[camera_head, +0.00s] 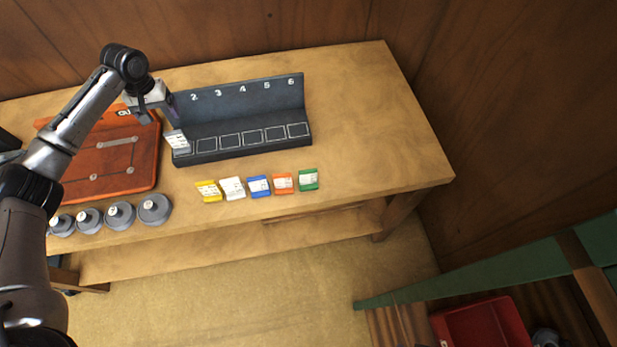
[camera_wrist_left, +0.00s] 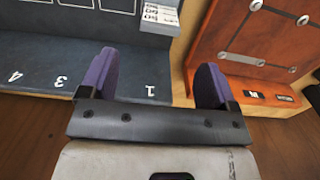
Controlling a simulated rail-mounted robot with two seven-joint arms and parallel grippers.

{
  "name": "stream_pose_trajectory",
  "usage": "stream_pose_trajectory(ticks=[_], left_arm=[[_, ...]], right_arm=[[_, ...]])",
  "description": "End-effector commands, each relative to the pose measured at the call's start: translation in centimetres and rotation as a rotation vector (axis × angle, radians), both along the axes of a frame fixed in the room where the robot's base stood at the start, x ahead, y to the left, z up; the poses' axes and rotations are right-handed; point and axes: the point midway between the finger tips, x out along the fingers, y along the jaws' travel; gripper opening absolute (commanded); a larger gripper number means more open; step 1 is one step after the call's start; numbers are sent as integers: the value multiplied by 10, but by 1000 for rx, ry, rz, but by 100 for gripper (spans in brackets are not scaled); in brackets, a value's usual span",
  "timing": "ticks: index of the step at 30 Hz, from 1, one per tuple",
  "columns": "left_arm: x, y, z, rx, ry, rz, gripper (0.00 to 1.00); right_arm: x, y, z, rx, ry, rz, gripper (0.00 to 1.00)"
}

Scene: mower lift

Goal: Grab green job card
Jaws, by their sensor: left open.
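My left gripper (camera_head: 168,114) is open and empty, above the left end of the dark numbered rack, well to the left of the green card. In the left wrist view my left gripper (camera_wrist_left: 157,72) shows two purple fingers spread apart with nothing between them. The green card is not in the left wrist view. My right gripper is not in view.
Orange (camera_head: 283,183), blue (camera_head: 258,186), white (camera_head: 232,188) and yellow (camera_head: 208,190) cards lie left of the green one. The rack (camera_head: 240,100) stands behind them, with a labelled card (camera_head: 176,141) at its left end. An orange board and grey weights (camera_head: 154,208) are left. The bench's right end is clear.

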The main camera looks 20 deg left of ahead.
Motion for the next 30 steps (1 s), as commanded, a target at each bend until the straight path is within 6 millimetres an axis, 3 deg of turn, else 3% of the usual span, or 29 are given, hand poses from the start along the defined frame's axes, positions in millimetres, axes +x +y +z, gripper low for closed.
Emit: stream_pose_trajectory(ticks=[11, 17, 24, 30], left_arm=[[0, 0, 0, 0, 0, 0, 83], [0, 0, 0, 0, 0, 0, 64], [-1, 0, 0, 0, 2, 0, 64], [-17, 2, -6, 3, 58, 3, 64]], right_arm=[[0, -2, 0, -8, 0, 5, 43], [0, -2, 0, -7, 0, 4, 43], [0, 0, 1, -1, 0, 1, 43], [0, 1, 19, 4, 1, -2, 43]])
